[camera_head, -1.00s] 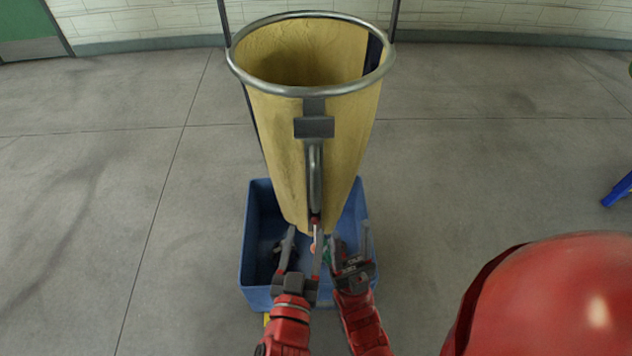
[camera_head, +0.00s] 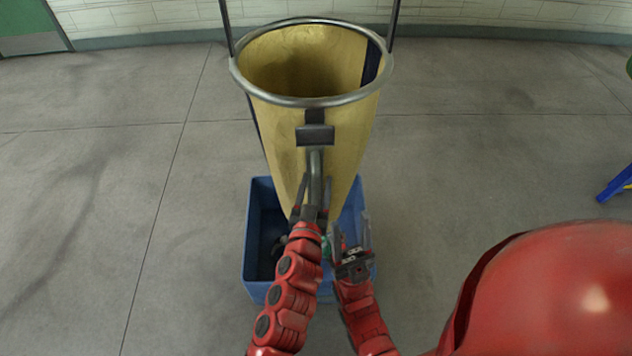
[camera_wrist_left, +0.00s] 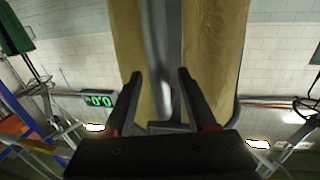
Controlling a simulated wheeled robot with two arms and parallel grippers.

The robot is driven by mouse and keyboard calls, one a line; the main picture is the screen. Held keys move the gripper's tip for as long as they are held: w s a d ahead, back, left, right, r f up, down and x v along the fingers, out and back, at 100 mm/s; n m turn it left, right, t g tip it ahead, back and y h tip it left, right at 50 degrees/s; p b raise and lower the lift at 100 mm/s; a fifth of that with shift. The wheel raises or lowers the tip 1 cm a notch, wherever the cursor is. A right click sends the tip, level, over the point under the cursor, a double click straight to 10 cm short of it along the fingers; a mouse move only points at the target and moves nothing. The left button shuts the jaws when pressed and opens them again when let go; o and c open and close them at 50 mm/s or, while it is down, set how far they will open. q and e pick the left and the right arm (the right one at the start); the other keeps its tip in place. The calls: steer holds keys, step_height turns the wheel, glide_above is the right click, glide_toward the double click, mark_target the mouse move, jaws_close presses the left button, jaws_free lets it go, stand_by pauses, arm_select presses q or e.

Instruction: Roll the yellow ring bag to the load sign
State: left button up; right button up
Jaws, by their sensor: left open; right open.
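The yellow ring bag (camera_head: 345,140) is a tall open sling with a metal ring at its top. It hangs upright in the head view, above a blue tub. A grey metal handle (camera_head: 316,170) runs down its front. My left gripper (camera_head: 317,186) is open at the handle's lower part. In the left wrist view the open fingers (camera_wrist_left: 160,80) stand on either side of the grey bar, with the yellow cloth behind. My right gripper (camera_head: 350,232) is open and lower, over the tub's right side. No load sign can be made out for certain.
A blue tub (camera_head: 247,225) stands on the floor under the bag, with small dark items inside. A blue stand (camera_head: 616,188) is at the far right. The floor at left is clear.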

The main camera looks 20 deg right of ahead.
arm_select(q)
jaws_close()
steer(key=shift+f, duration=0.1)
stand_by(1.3)
